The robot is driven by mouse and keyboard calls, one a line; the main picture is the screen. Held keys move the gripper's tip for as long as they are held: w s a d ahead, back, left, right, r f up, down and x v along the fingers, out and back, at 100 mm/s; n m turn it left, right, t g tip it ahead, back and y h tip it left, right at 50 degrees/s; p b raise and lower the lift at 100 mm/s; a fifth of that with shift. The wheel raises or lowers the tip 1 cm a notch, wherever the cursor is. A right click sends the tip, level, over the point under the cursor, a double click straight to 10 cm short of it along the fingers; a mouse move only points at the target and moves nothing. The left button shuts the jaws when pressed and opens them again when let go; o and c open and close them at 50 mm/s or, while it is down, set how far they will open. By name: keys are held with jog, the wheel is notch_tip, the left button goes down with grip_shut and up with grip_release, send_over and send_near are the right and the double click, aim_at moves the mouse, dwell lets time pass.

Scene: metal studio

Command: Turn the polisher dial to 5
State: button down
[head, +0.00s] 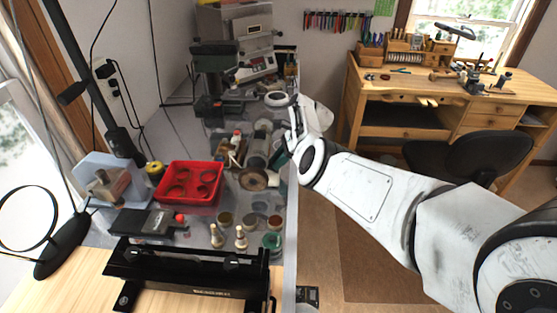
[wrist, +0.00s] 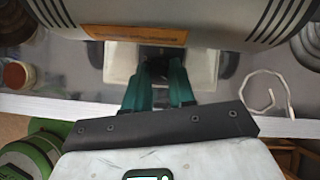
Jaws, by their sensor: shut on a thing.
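The polisher shows in the wrist view as a large grey body (wrist: 230,15) with vents on both sides and an orange label. Below it is an off-white base plate (wrist: 118,62) with a dark dial (wrist: 158,64) at its middle. My gripper (wrist: 158,80) has green fingers, which are shut on the dial. The fingers cover much of the dial, and its numbers and pointer cannot be read. In the head view my gripper (head: 279,160) is at the right side of the polisher (head: 258,148), partly hidden by my white arm.
A red tray (head: 190,204), several jars and a black fixture stand on the left bench. A white cord (wrist: 266,98) lies right of the polisher in the wrist view. A wooden workbench (head: 450,88) and a dark chair (head: 475,152) are at the right.

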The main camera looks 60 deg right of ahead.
jog(key=c, duration=0.9)
grip_release()
jog(key=shift+c, duration=0.2)
jog(key=shift+s+r, duration=0.1)
jog(key=b+v, duration=0.1)
jog(key=v, duration=0.9)
jog(key=shift+d+r, duration=0.15)
jog(key=shift+r, duration=0.05)
jog(key=shift+s, duration=0.2)
